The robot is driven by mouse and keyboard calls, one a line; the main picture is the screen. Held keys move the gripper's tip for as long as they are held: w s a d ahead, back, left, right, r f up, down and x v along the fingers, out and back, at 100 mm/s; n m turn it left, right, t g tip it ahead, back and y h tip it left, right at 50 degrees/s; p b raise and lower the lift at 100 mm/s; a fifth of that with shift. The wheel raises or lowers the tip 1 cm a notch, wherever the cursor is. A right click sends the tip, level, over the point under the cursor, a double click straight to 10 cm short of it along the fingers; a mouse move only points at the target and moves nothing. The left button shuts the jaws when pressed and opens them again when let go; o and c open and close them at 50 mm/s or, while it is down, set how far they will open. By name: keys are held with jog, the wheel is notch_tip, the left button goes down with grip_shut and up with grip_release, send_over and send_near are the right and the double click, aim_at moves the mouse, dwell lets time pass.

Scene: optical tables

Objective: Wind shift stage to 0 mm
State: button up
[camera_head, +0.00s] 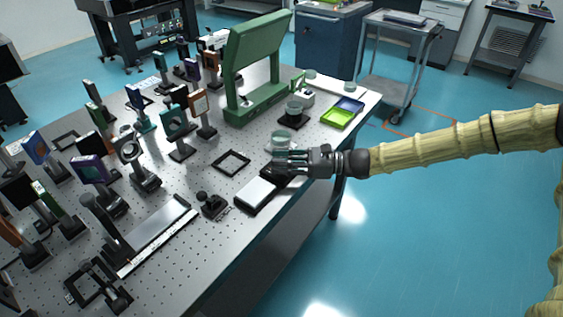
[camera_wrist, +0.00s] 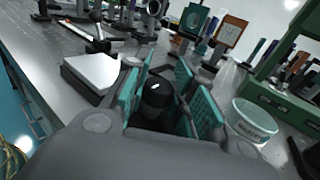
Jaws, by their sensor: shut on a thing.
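The stage (camera_head: 257,193) is a low dark block with a pale flat top, near the table's front edge in the head view. Its pale top (camera_wrist: 92,72) also shows left of the fingers in the wrist view. A dark rounded knob (camera_wrist: 158,96) stands between my teal finger pads, beside the stage. My gripper (camera_head: 284,162) reaches in from the right at the stage's far end and is shut on this knob. In the head view the knob is mostly hidden by the fingers. I cannot read any scale or setting on the stage.
A round cup (camera_wrist: 253,121) stands close to the right of my fingers. A small black fixture with a ball top (camera_head: 208,203) stands left of the stage. A square black frame (camera_head: 231,162) lies behind it. A green frame (camera_head: 256,62) and green tray (camera_head: 337,118) are farther back.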

jog(key=o, duration=1.1)
jog(key=shift+c, duration=0.2)
jog(key=shift+d, duration=0.15)
jog(key=d, duration=1.1)
jog(key=shift+s+d, duration=0.2)
jog(key=shift+d, duration=0.2)
